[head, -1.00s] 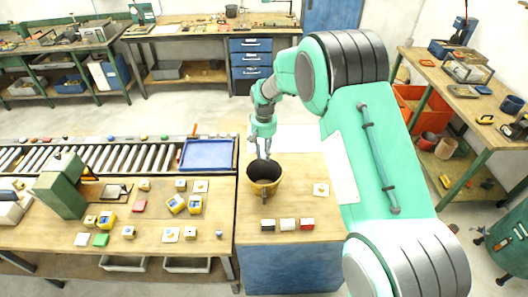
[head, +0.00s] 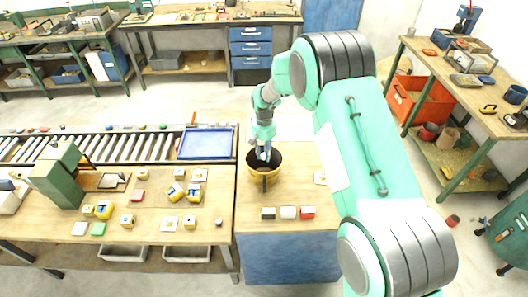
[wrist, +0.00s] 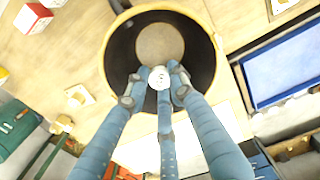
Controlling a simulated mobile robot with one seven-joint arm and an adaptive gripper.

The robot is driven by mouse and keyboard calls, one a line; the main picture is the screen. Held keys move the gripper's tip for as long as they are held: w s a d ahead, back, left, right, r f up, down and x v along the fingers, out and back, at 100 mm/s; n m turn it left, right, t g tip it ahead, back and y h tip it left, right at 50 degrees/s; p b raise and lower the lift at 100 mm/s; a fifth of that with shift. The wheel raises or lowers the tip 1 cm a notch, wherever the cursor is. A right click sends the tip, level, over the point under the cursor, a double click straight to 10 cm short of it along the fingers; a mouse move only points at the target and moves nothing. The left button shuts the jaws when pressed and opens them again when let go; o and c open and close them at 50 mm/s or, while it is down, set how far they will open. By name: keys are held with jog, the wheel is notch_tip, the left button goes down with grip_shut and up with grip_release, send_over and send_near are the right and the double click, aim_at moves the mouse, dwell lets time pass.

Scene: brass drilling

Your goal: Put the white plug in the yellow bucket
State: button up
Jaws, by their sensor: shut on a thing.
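The yellow bucket (head: 264,178), dark inside, stands on the wooden top right of the conveyor. In the wrist view its yellow rim (wrist: 108,60) rings a dark wall and a lighter round floor. My gripper (head: 264,154) points down over the bucket's mouth in the head view, its tips at or just inside the rim. In the wrist view my gripper (wrist: 160,80) is shut on a small round white thing, the white plug (wrist: 159,76), held between the fingertips over the opening. The fingers partly hide the plug; its exact height against the rim is hard to tell.
A blue tray (head: 206,143) lies behind and left. The left bench holds several small yellow, white, red and green parts and a green machine (head: 58,175).

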aim_at(264, 155)
jog(key=shift+f, duration=0.4)
jog(key=o, duration=1)
jog(key=shift+o, duration=0.2)
jog(key=shift+r+p, duration=1.2)
jog(key=shift+r, duration=2.3)
